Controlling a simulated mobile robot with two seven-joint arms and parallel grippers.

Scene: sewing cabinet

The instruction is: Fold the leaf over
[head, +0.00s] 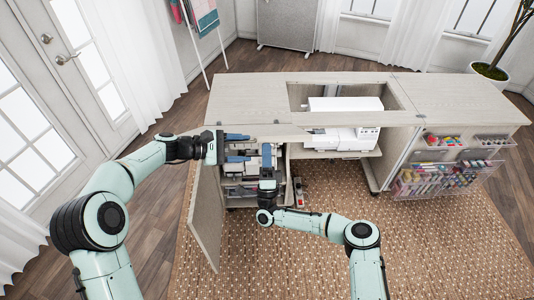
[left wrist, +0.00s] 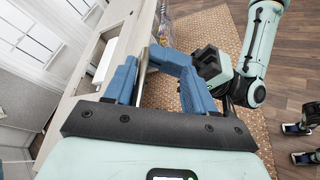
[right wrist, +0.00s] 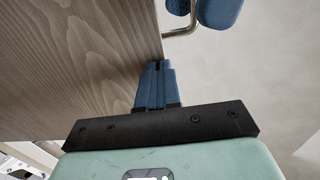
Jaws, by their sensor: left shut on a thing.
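The leaf (head: 350,120) shows as a narrow pale wood strip along the front of the cabinet top. In the right wrist view its wood face (right wrist: 75,50) fills the left side. My left gripper (head: 236,144) is at the leaf's left front part, shut on a metal handle (right wrist: 185,28). The same handle shows between its blue fingers in the left wrist view (left wrist: 144,68). My right gripper (head: 267,168) is lower, in front of the cabinet, pointing up. Its fingers (right wrist: 155,85) are together beside the leaf's edge; I see nothing clearly held between them.
A white sewing machine (head: 342,122) sits in the cabinet opening. A cabinet door (head: 205,215) stands open at the left front. Clear bins of thread (head: 445,178) hang on the right door.

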